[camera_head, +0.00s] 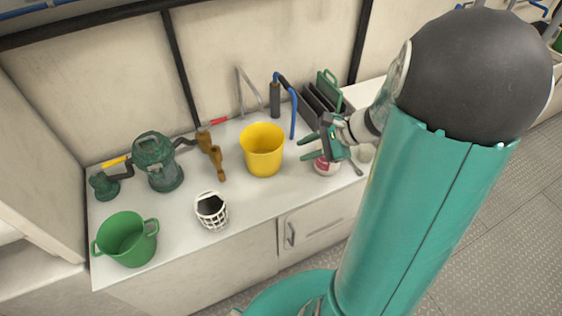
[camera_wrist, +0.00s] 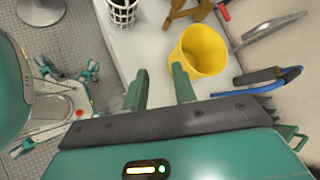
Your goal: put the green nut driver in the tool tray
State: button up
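My gripper (camera_head: 304,149) is above the right part of the white counter, its two green fingers apart. In the wrist view the fingers (camera_wrist: 160,70) are also spread, with nothing seen between them. A dark grey tray with slots and a green upright handle, which looks like the tool tray (camera_head: 318,108), stands at the back right, behind my gripper. I cannot make out the green nut driver for certain in either view. A thin grey piece (camera_head: 356,168) shows beside my gripper, but I cannot tell what it belongs to.
A yellow bucket (camera_head: 262,152) stands left of my gripper. A red-and-white object (camera_head: 325,167) is under it. The front middle is clear.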

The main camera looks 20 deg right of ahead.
jog(key=s+a+r+n+h, duration=0.7)
jog(key=s+a+r+n, duration=0.5)
jog(key=n, duration=0.5)
jog(key=shift+a+r+n+g, duration=0.3)
jog(key=shift+a+r+g, duration=0.1)
jog(key=shift+a+r, duration=0.35)
jog(key=shift+o, duration=0.2)
jog(key=shift+s+r+n+h, duration=0.15)
jog(key=shift+r+n+h, duration=0.15)
jog(key=o, duration=0.4)
jog(key=shift+r+t, duration=0.15)
jog(key=shift+t, duration=0.15)
jog(key=shift+c, duration=1.2)
jog(key=shift+s+n, duration=0.1)
jog(key=shift+n, duration=0.2)
